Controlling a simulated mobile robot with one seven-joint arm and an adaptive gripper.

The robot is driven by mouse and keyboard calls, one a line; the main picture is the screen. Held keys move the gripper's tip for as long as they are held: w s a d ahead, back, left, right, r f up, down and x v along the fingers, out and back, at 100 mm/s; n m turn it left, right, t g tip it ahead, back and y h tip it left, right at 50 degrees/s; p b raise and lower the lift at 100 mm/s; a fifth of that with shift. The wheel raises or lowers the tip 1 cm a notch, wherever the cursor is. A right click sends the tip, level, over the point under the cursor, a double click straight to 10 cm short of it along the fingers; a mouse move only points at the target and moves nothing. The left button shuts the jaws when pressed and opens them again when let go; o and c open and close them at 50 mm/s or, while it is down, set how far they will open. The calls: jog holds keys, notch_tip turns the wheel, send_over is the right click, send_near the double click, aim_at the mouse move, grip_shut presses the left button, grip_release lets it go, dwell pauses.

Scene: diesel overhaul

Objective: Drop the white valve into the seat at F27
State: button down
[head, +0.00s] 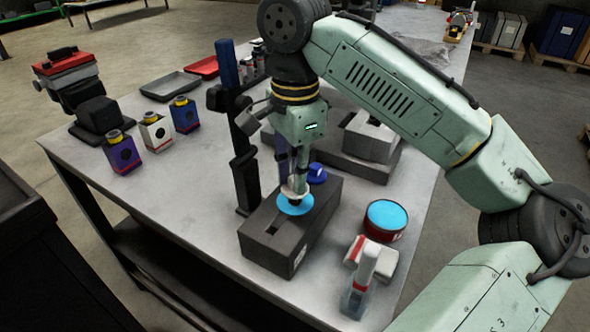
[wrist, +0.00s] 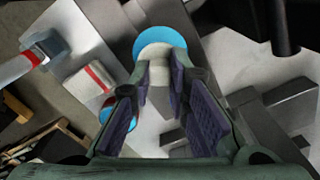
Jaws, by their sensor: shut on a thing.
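My gripper (head: 294,184) points down over a dark grey block (head: 268,243) and is shut on a whitish piece, apparently the white valve (wrist: 160,60). A light blue disc (head: 296,205) lies directly under the fingertips, at the block's top. In the wrist view the disc (wrist: 152,38) shows around the far side of the whitish piece. I cannot tell whether the disc belongs to the piece or to the block, or whether they touch. No F27 mark is readable, and the seat is not clearly visible. The fingers hide part of the piece.
A dark upright stand (head: 244,160) rises close left of my gripper. A small blue cap (head: 317,173) is just behind it. The table's left front (head: 190,215) is clear.

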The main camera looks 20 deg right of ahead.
jog(key=shift+f, duration=0.45)
jog(key=shift+f, duration=0.3)
jog(key=shift+f+b, duration=0.3)
jog(key=shift+f, duration=0.2)
dwell(0.6)
jog(key=c, duration=1.4)
grip_release()
jog(key=shift+c, duration=0.2)
jog(key=o, duration=0.4)
